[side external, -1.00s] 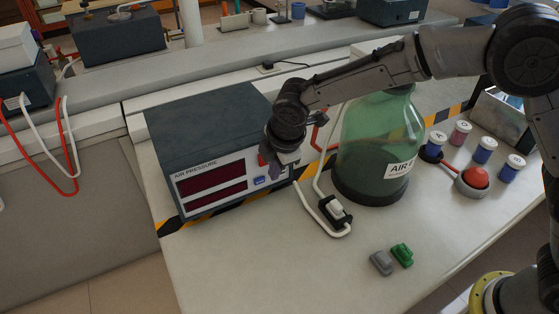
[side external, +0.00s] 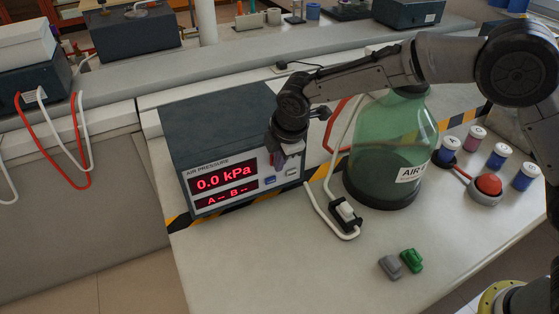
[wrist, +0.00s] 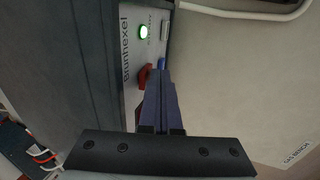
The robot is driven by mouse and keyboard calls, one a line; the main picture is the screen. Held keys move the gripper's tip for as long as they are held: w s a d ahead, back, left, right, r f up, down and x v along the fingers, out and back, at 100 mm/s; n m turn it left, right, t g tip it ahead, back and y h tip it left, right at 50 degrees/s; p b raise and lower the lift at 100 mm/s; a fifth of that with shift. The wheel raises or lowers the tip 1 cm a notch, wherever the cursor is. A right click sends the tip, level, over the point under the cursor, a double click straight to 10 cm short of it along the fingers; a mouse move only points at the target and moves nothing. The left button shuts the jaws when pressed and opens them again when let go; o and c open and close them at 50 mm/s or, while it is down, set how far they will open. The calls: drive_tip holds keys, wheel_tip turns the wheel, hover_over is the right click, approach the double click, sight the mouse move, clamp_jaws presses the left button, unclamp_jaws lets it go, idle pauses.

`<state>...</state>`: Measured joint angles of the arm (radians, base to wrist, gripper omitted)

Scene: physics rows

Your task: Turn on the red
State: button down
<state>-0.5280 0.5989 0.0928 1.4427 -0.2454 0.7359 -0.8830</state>
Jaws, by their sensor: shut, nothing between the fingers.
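The dark grey air pressure box (side external: 215,125) stands on the bench at centre left. Its red display (side external: 223,180) is lit and reads 0.0 kPa, with A and B dashes below. My gripper (side external: 279,166) is shut and empty at the right part of the box's front panel. In the wrist view, its fingertips (wrist: 160,74) are close beside a red switch (wrist: 146,74) on the panel; I cannot tell whether they touch it. A blue button (wrist: 161,63) is partly hidden by the fingers.
A green glass jar (side external: 398,125) stands right of the box, with a white switch (side external: 346,211) on a cable before it. A red dome (side external: 488,183) on a grey base and several lidded jars are at right. Green (side external: 412,260) and grey (side external: 390,266) pieces lie in front.

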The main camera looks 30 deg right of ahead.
drive_tip(key=shift+r, duration=0.15)
drive_tip(key=shift+r, duration=0.75)
drive_tip(key=s+r, duration=0.7)
drive_tip(key=r, duration=0.2)
drive_tip(key=shift+s+r, duration=0.15)
drive_tip(key=shift+r, duration=0.25)
drive_tip(key=shift+f, duration=0.1)
drive_tip(key=shift+s+f, duration=0.25)
drive_tip(key=shift+f, duration=0.4)
